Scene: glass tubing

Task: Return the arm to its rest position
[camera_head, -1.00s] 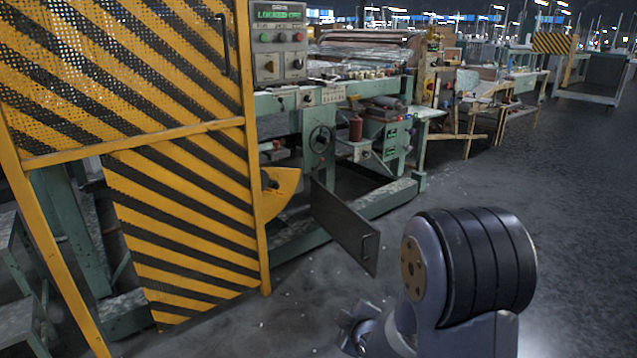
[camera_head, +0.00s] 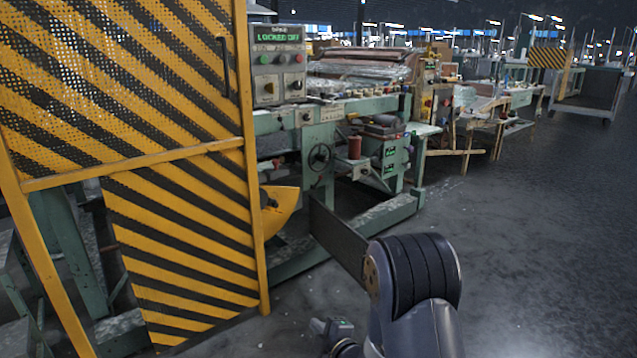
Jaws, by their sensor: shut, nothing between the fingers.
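My arm (camera_head: 415,275) is folded at the bottom centre-right of the head view, its dark ribbed joint on top. My gripper (camera_head: 322,327) shows small at the bottom edge, left of that joint, low over the floor. It looks shut, with nothing held in it. Part of the wrist behind it is hidden by the arm and cut off by the frame edge.
A yellow-and-black striped guard (camera_head: 180,230) stands at left. A green machine (camera_head: 320,135) is behind it, its control box (camera_head: 278,65) lit "LOCKED OFF". A dark open panel (camera_head: 338,238) sticks out, partly behind my arm. The floor at right (camera_head: 540,220) is clear.

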